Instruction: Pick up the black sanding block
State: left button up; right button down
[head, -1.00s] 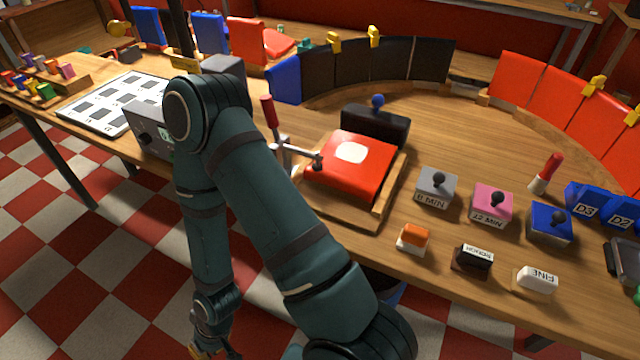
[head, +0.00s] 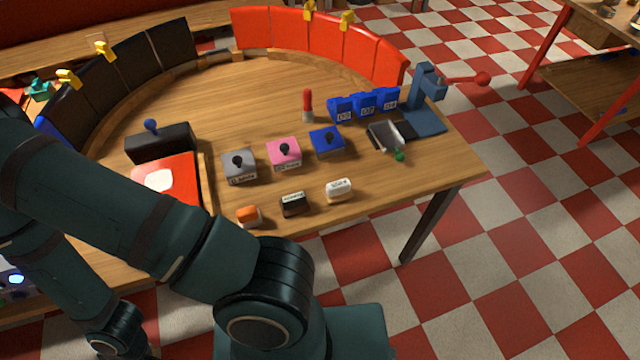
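The black sanding block (head: 294,204) lies on the wooden table near its front edge, with a white label on its top. An orange-topped block (head: 249,215) is to its left and a white block (head: 339,189) to its right, both apart from it. One arm of mine crosses the left and lower part of the head view, and its wrist hangs at the bottom left, below the table edge. I see no fingers on it. Neither gripper shows, and nothing covers the black block.
Grey (head: 238,164), pink (head: 284,151) and blue (head: 326,139) knobbed blocks stand behind. A red fixture (head: 176,180) is left. A dark tray (head: 385,137) and blue stand (head: 427,98) are right. Bare tabletop lies right of the white block.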

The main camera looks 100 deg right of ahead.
aim_at(295, 203)
jog(key=z, duration=0.4)
jog(key=k+z, duration=0.1)
jog(key=z, duration=0.35)
jog(key=l+z, duration=0.1)
jog(key=z, duration=0.3)
jog(key=k+z, duration=0.1)
jog(key=z, duration=0.35)
jog(key=l+z, duration=0.1)
jog(key=z, duration=0.75)
jog(key=l, duration=0.05)
